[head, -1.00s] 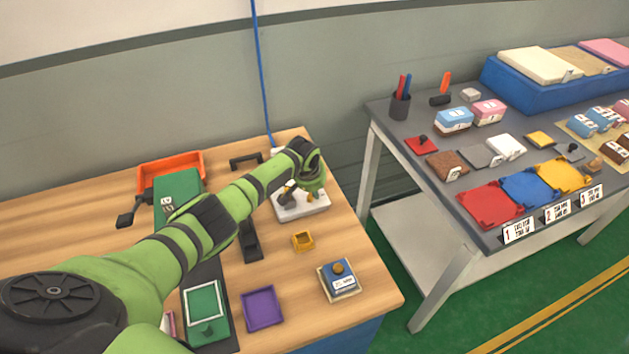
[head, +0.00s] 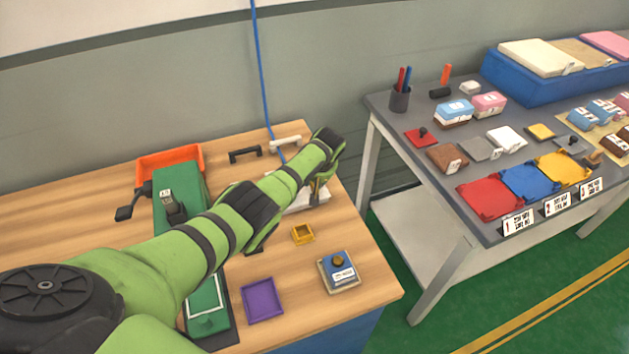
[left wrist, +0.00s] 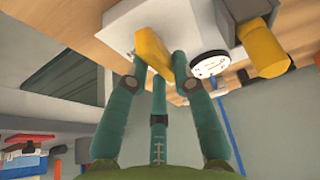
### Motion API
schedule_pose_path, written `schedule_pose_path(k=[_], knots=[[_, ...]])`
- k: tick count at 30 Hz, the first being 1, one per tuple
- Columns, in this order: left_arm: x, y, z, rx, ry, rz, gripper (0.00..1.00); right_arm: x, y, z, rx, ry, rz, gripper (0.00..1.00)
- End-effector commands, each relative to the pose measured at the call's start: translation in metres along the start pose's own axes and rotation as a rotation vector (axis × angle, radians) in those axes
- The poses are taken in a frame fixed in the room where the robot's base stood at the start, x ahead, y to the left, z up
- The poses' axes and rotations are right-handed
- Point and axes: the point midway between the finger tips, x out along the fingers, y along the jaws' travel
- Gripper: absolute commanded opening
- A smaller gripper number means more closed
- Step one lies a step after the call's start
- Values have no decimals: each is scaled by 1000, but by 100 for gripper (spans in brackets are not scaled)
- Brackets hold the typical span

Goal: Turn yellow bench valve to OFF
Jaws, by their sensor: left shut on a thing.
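The bench valve has a yellow handle (left wrist: 153,52) on a white base plate (left wrist: 112,32). My left gripper (left wrist: 160,66) is shut on the yellow handle in the left wrist view. The handle lies slanted between the green fingers. In the head view the left gripper (head: 320,190) is over the base plate (head: 303,204) near the wooden bench's right edge, and my forearm covers most of the valve. A round white gauge (left wrist: 208,66) and a thick yellow cylinder (left wrist: 263,47) are beside the handle. My right gripper is not in view.
On the wooden bench (head: 70,222), a small yellow box (head: 302,234), a purple tray (head: 262,302) and a blue block (head: 340,270) lie in front of the valve. A blue cord (head: 262,80) hangs behind. A grey table (head: 385,118) stands across a gap.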

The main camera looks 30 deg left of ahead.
Motion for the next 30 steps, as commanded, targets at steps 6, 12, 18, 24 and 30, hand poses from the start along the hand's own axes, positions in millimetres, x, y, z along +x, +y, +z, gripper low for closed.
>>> schedule_pose_path(k=[6, 12, 18, 24, 30], knots=[[-1, 0, -1, -25, 2, -8, 0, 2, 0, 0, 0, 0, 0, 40], [-1, 0, -2, -27, 2, -8, 0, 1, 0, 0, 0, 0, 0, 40], [-1, 0, -2, -27, 2, -8, 45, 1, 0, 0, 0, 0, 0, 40], [-1, 0, -1, -25, 1, -8, 49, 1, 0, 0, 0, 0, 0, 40], [-1, 0, -1, -24, 1, -9, 49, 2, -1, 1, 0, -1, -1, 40]])
